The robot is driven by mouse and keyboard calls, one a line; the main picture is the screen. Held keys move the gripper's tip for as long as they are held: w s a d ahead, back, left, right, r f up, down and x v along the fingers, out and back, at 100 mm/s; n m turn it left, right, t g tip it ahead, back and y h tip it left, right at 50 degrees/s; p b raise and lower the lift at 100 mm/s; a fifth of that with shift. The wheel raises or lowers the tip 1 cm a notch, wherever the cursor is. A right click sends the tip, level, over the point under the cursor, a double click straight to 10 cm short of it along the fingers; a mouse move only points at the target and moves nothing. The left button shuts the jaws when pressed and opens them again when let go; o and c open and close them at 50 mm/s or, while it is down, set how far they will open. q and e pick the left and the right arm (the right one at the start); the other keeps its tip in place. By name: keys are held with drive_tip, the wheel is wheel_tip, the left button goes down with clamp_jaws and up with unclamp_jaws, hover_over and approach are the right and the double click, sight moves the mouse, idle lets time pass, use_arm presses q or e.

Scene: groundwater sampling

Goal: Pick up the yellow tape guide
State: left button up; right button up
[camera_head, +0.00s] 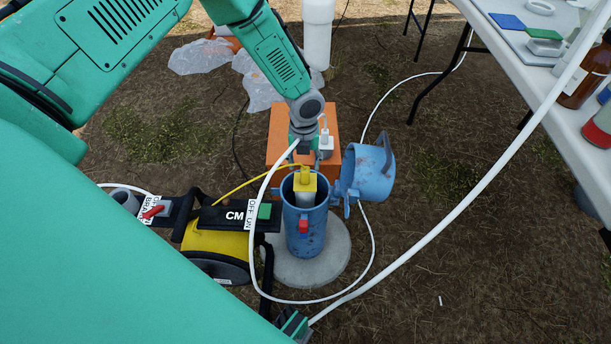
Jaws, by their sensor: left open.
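The yellow tape guide (305,181) sits in the open top of the blue well pipe (304,232), with a pale part below it inside the mouth. A yellow tape (243,183) runs from it to the yellow reel (218,243) at left. My left gripper (303,148) is open and points down just above the guide in the picture, apart from it. Its fingers are small and partly hidden by its wrist and a white tube. My right gripper is not clearly in view.
The blue well cap (367,173) hangs open at the pipe's right. An orange box (282,132) stands behind. A white table (520,55) with bottles stands at upper right.

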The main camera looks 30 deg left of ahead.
sight(305, 176)
use_arm(q)
drive_tip(key=f+b, duration=0.1)
drive_tip(key=f, duration=0.2)
drive_tip(key=f+b, duration=0.1)
drive_tip(key=f, duration=0.1)
drive_tip(key=shift+s+d+f+b, duration=0.15)
drive_tip(key=shift+d+f+b, duration=0.1)
drive_tip(key=shift+d+b, duration=0.05)
drive_tip(key=shift+r, duration=0.1)
clamp_jaws()
